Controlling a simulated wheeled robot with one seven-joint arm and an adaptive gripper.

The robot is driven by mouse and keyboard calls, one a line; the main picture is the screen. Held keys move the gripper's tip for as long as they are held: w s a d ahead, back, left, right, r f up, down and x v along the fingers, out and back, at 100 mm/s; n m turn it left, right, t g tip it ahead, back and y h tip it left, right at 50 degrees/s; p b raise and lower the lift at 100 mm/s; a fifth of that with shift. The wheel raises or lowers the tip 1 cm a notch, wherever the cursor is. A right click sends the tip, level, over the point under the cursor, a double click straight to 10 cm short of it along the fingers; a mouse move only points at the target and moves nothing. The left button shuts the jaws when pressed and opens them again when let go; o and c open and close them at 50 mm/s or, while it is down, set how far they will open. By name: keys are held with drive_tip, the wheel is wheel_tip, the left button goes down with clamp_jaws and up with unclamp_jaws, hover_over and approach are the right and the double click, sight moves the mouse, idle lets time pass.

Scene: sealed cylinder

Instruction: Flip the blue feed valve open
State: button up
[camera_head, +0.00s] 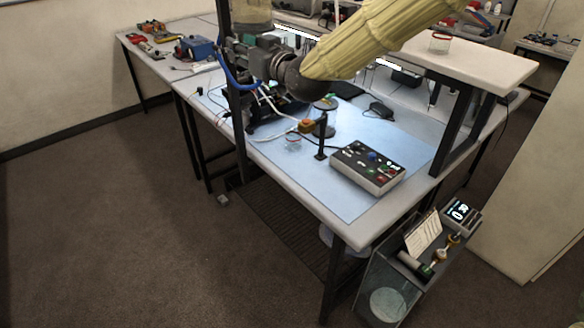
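A grey floor-level rig (405,276) stands at the table's lower right corner. Small brass-coloured fittings (440,254) and a green part (425,271) sit on its top, beside a leaning paper note (422,235). A blue valve lever cannot be made out clearly there. A pale round object (388,303) shows inside the rig. My arm in its yellow sleeve crosses the upper middle, over the table and well away from the rig. Its dark wrist end blends with equipment behind it, and the gripper's fingers cannot be made out.
A lit display (460,212) stands at the rig's back. A button box (368,167) and a small stand (321,148) sit on the blue mat (345,203). A raised white shelf (480,62) stands at the right. Floor at left is clear.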

drive_tip(key=b+v, duration=0.3)
drive_tip(key=v, duration=0.5)
drive_tip(key=d+f+m+g+h, duration=0.1)
drive_tip(key=d+f+h, duration=0.1)
drive_tip(key=f, duration=1.2)
drive_tip(key=s+d+f+m+g+h+b, duration=0.1)
drive_tip(key=d+f, duration=0.3)
drive_tip(key=f, duration=1)
drive_tip(key=shift+f+m+g+h, duration=0.25)
drive_tip(key=shift+m+g+h, duration=0.25)
drive_tip(key=shift+m, duration=0.2)
drive_tip(key=shift+s, duration=0.15)
